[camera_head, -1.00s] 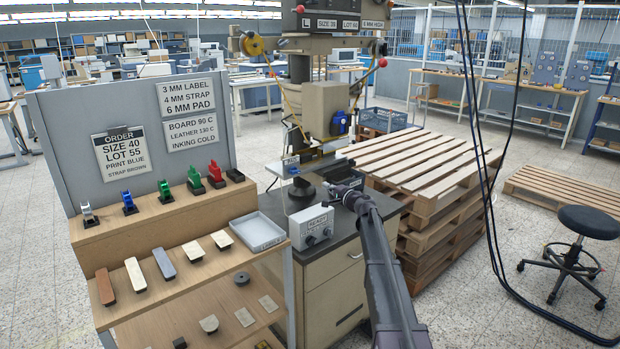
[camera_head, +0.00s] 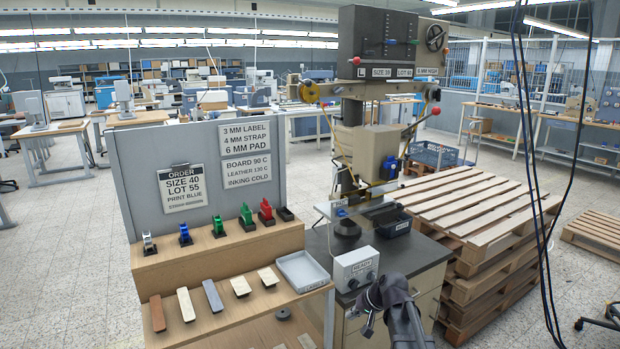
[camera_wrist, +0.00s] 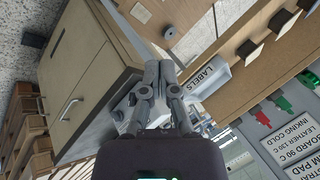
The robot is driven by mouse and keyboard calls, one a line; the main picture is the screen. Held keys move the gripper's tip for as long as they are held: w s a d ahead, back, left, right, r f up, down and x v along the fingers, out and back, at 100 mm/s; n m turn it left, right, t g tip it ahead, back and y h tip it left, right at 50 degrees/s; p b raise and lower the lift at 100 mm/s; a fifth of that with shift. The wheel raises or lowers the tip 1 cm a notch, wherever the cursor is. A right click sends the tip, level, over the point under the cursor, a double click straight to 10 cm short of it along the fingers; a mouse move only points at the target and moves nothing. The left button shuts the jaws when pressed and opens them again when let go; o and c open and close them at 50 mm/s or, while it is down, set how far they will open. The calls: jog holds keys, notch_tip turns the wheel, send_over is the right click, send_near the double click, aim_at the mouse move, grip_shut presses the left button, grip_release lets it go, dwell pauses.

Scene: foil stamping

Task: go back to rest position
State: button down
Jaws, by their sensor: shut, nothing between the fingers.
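The shelf unit (camera_head: 215,262) at left holds several coloured stamps, strips and a grey tray (camera_head: 302,270); its LABELS tray (camera_wrist: 207,77) shows in the wrist view. Stacked pallets (camera_head: 480,215) stand at right. Black cables (camera_head: 540,200) hang at the right. Floor is free at far left.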

jog(key=s+d+n+g+h+p, duration=0.1)
jog(key=s+d+g+h, duration=0.1)
jog(key=s, duration=0.7)
jog(key=s+d+g+h+p, duration=0.1)
jog(key=s+d+g+h, duration=0.1)
jog(key=s, duration=0.7)
jog(key=shift+d+n+h+p, duration=0.4)
jog(key=shift+d+h, duration=0.05)
jog(key=shift+h, duration=0.45)
